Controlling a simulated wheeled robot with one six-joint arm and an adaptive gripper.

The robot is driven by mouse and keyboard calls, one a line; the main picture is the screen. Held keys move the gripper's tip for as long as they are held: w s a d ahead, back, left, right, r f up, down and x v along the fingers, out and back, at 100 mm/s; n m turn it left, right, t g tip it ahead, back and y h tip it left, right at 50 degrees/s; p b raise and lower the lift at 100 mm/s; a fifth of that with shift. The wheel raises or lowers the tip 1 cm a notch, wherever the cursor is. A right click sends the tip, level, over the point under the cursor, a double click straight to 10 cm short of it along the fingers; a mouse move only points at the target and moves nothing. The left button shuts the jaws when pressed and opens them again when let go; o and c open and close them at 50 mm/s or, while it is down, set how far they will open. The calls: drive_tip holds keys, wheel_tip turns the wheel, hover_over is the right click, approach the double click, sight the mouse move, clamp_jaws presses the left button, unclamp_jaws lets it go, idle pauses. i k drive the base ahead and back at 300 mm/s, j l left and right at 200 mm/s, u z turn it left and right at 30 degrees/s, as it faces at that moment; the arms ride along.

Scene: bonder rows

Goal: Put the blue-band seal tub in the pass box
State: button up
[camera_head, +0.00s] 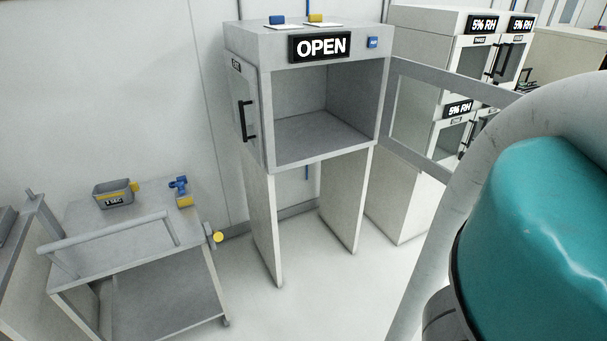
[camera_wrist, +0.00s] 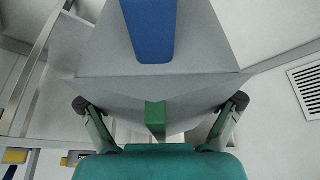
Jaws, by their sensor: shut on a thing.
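The blue-band seal tub (camera_wrist: 190,75) is a grey tub that fills the middle of the wrist view. It has a wide blue band (camera_wrist: 148,30) and a small green block (camera_wrist: 155,118) on the side near me. My gripper (camera_wrist: 160,108) is shut on the tub, one finger at each side. The far side of the tub and its inside are hidden. The pass box (camera_head: 258,45) stands in the middle of the head view under an OPEN sign (camera_head: 320,46). Its front is open and its chamber (camera_head: 318,110) looks empty. My gripper and the tub do not show in the head view.
The pass box's windowed door (camera_head: 450,85) is swung out to the right. White dry cabinets (camera_head: 415,130) stand behind it. At left a grey cart (camera_head: 150,225) carries a yellow-band bin (camera_head: 114,196) and a small blue item (camera_head: 179,186). The floor before the pass box is clear.

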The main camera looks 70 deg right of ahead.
sight(314, 139)
drive_tip(key=j+z, duration=0.15)
drive_tip(key=z, duration=0.3)
drive_tip(key=j+z, duration=0.1)
drive_tip(key=z, duration=0.35)
drive_tip(key=k+j+z, duration=0.1)
drive_tip(key=z, duration=0.3)
